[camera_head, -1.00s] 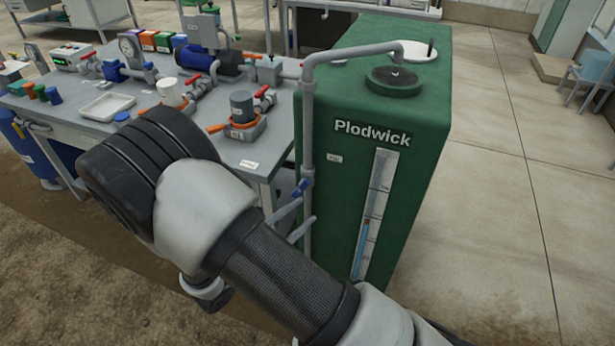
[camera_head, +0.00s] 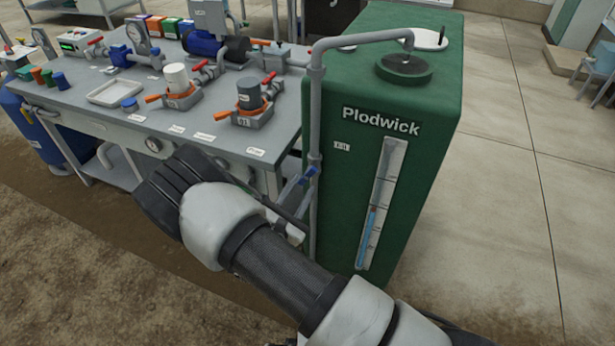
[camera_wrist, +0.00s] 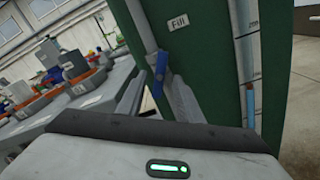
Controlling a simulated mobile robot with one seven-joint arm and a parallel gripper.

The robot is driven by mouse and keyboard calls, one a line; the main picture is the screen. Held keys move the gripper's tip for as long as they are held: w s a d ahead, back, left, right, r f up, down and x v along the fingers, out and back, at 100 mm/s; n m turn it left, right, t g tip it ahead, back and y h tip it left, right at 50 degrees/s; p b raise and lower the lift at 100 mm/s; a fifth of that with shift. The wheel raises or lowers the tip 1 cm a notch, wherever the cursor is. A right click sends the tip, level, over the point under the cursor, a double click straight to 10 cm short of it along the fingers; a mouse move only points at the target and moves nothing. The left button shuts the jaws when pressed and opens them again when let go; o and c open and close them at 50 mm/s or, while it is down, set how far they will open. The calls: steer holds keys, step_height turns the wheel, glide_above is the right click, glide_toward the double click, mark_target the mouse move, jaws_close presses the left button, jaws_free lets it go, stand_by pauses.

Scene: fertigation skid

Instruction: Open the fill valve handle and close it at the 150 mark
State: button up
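The blue fill valve handle (camera_head: 309,175) sits on the grey vertical pipe (camera_head: 315,130) at the left front edge of the green tank (camera_head: 420,180). In the wrist view the handle (camera_wrist: 161,66) stands roughly in line with the pipe, below the "Fill" label (camera_wrist: 178,20). My gripper (camera_wrist: 157,95) is open, its two grey fingers apart on either side of the handle's lower end; I cannot tell whether they touch it.
A grey bench (camera_head: 120,115) at the left holds pumps, valves with red levers, a white tray (camera_head: 115,93) and two cups in orange clamps. A blue cylinder (camera_head: 45,135) stands at its left end. Open floor (camera_head: 530,230) lies to the right of the tank.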

mark_target(307, 177)
steer(key=shift+x, duration=2.65)
jaws_close()
